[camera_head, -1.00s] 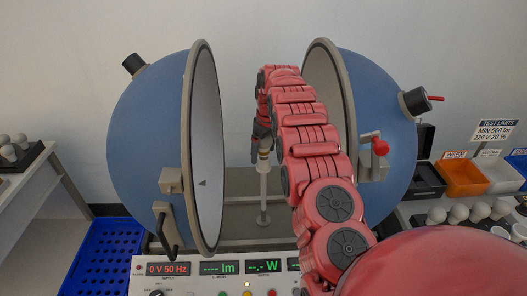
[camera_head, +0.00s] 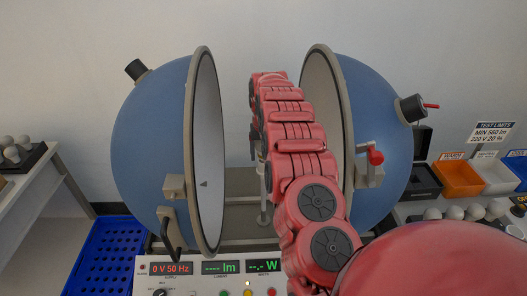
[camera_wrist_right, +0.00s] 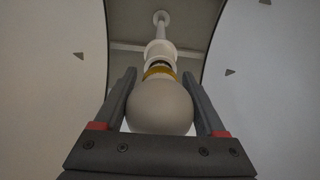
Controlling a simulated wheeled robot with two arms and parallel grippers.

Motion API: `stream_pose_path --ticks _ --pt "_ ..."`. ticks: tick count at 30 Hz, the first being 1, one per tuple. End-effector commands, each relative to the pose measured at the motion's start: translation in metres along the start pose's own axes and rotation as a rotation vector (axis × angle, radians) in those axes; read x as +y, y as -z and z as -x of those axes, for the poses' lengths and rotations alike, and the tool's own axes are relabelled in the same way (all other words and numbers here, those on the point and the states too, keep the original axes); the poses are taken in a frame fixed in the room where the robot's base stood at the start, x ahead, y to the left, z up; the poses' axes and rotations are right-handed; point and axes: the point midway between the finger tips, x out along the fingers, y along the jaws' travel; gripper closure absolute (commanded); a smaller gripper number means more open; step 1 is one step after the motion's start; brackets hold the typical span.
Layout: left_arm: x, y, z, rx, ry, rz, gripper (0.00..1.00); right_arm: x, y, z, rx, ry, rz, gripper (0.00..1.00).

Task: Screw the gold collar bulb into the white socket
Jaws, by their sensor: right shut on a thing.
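In the right wrist view, my right gripper (camera_wrist_right: 158,75) is shut on a white round bulb (camera_wrist_right: 160,107), with one finger on each side of the globe. The bulb's gold collar (camera_wrist_right: 160,72) faces away from my wrist. Just beyond it is the white socket (camera_wrist_right: 159,48) on a thin white post, roughly in line with the bulb. A dark band shows between collar and socket; I cannot tell how far the bulb sits in. In the head view, my right arm hides the bulb and most of the socket; the post (camera_head: 263,214) shows below. My left gripper is out of view.
Two blue sphere halves, left (camera_head: 155,135) and right (camera_head: 378,120), stand open around the post. A meter panel (camera_head: 205,272) is in front. A blue crate (camera_head: 100,250) is lower left. Bulbs and an orange bin (camera_head: 460,178) are at the right.

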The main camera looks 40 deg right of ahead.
Motion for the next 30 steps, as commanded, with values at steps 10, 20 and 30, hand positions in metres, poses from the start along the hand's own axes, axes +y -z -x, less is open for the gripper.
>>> stream_pose_path --ticks 10,20,30 --pt "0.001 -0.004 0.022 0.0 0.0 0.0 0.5 0.0 0.002 -0.002 0.006 -0.059 -0.496 0.83" --pt "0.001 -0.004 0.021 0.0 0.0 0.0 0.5 0.0 0.0 -0.001 0.001 -0.064 -0.53 0.25" --pt "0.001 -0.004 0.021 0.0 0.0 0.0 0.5 0.0 0.0 -0.001 0.001 -0.063 -0.529 0.05"
